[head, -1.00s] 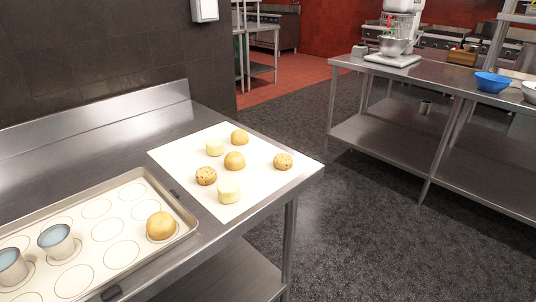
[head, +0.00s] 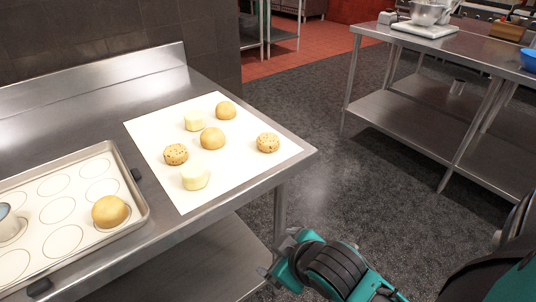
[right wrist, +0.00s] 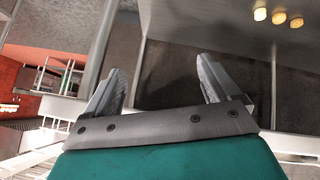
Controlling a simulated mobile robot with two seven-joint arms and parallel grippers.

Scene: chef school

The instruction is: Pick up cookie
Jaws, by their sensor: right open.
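Several cookies lie on a white sheet (head: 235,178) at the table's right end in the head view. Two are speckled: one at left (head: 176,154) and one at right (head: 267,143). Two are round and golden, one in the middle (head: 212,138) and one at the back (head: 225,110). Two pale thick pieces (head: 194,176) (head: 194,121) lie among them. My right gripper (head: 274,256) is open and empty, below and to the right of the sheet, beside the table's edge. In the right wrist view, its fingers (right wrist: 158,78) are apart, and some cookies (right wrist: 279,17) show at top right. My left gripper is out of view.
A baking tray (head: 142,208) with printed circles holds a golden ball (head: 109,211) and a metal cup (head: 8,224) at left. The steel table (head: 230,201) has a lower shelf. Another steel table (head: 445,50) stands at right, with dark floor between.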

